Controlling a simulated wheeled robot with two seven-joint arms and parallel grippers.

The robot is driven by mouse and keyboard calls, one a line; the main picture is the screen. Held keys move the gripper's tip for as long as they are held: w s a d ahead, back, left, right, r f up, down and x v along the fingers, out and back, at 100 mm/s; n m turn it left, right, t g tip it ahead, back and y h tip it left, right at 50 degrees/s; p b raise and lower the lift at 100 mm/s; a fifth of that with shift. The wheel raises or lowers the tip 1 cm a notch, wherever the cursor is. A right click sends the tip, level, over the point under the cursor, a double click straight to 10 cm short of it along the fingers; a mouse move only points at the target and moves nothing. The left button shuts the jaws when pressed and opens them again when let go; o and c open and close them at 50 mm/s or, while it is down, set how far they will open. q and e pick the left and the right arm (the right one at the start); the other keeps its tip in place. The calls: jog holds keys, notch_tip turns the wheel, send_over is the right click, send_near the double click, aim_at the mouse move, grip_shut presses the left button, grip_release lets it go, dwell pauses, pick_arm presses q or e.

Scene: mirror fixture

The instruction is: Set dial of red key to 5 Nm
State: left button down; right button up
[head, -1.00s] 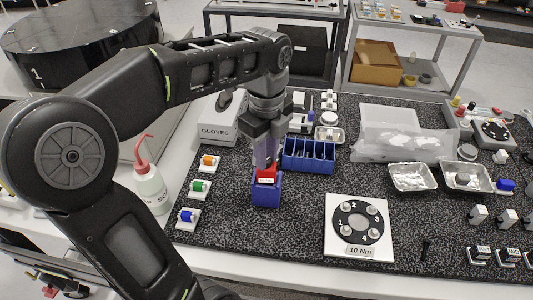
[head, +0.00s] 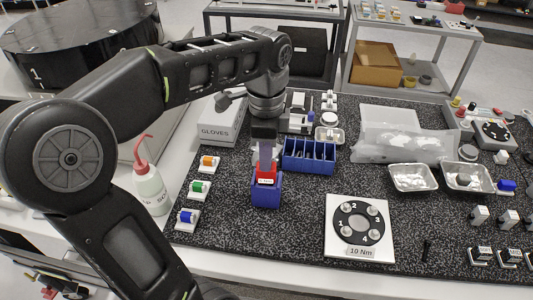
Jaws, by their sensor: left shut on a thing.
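The red key (head: 266,173) stands upright in a blue holder (head: 266,192) near the middle of the mat. A small white label shows on its front, too small to read. My left gripper (head: 266,155) points down from above and is shut on the red key's upper part. The dial itself cannot be made out; the fingers cover part of the key. My right gripper is not in view.
A blue divided rack (head: 309,155) stands right behind the holder. A white plate with a numbered ring (head: 359,228), marked 10 Nm, lies to the right. Orange, green and blue pieces on white stands (head: 201,188) are at left. A gloves box (head: 220,122) stands behind.

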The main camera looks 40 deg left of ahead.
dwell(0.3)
pick_arm(q)
jog(key=c, duration=1.2)
grip_release()
jog(key=shift+c, duration=0.2)
jog(key=shift+r, duration=0.65)
notch_tip(320, 180, up, 7)
jog(key=p, duration=0.5)
jog(key=shift+f, duration=0.2)
jog(key=shift+f, duration=0.1)
